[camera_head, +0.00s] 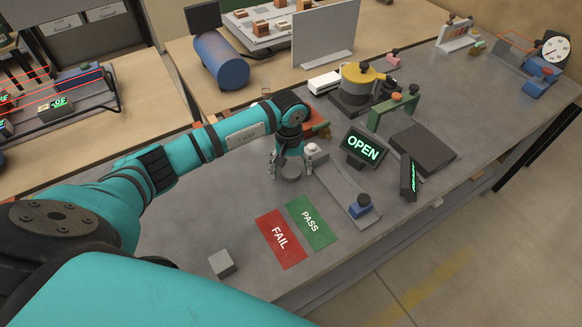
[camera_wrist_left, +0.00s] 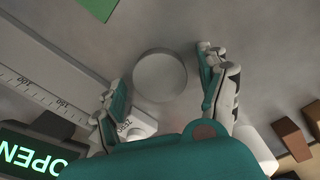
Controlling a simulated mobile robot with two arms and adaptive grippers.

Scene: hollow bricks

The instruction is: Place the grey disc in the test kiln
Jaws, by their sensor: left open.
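The grey disc (camera_head: 291,174) lies on the grey bench top, below my left gripper (camera_head: 292,164). In the left wrist view the disc (camera_wrist_left: 160,75) is round and pale, lying just ahead of and between the two fingertips of my left gripper (camera_wrist_left: 160,70). The fingers are spread wide with a gap on each side of the disc. I cannot tell for sure which object is the test kiln; a grey vessel with a yellow top (camera_head: 360,80) stands on a dark base farther back. My right gripper is not in view.
A ruled rail (camera_head: 340,188) with a blue block (camera_head: 360,206) lies right of the disc. Red FAIL (camera_head: 280,238) and green PASS (camera_head: 311,222) mats lie in front. An OPEN display (camera_head: 362,149) and a green stand (camera_head: 390,108) are behind. A grey cube (camera_head: 222,263) sits front left.

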